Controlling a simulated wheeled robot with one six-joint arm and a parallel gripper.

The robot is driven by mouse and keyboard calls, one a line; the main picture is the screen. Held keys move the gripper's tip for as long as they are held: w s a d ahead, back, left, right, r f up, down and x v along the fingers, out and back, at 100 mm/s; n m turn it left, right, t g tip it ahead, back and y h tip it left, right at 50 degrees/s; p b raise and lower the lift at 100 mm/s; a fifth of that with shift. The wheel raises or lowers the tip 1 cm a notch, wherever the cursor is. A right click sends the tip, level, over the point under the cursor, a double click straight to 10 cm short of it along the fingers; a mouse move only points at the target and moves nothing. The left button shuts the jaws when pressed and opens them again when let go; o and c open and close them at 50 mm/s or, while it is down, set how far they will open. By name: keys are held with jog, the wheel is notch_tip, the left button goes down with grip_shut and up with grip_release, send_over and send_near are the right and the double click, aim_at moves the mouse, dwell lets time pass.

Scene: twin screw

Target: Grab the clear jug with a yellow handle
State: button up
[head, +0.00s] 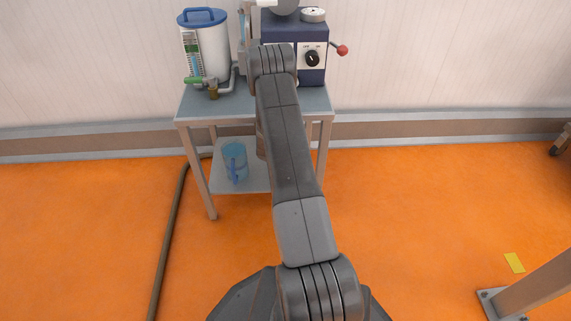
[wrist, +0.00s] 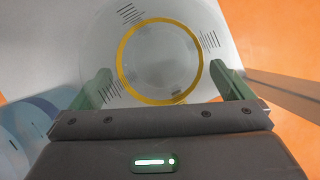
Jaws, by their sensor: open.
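In the wrist view a clear round jug (wrist: 160,20) with graduation marks and a yellow ring fills the upper middle. I cannot make out its handle as a separate part. My gripper (wrist: 168,86) is open, with one green finger at the jug's left side and the other at its right. I cannot tell whether the fingers touch it. In the head view my arm hides the gripper and most or all of this jug.
A blue jug (head: 235,162) stands on the lower shelf (head: 250,184) of the metal stand, left of my arm; it also shows in the wrist view (wrist: 28,140). A white tank (head: 208,48) and a dark blue machine (head: 312,75) stand on top.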

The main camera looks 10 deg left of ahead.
jog(key=c, duration=0.9)
jog(key=shift+c, duration=0.2)
jog(key=shift+r, duration=0.2)
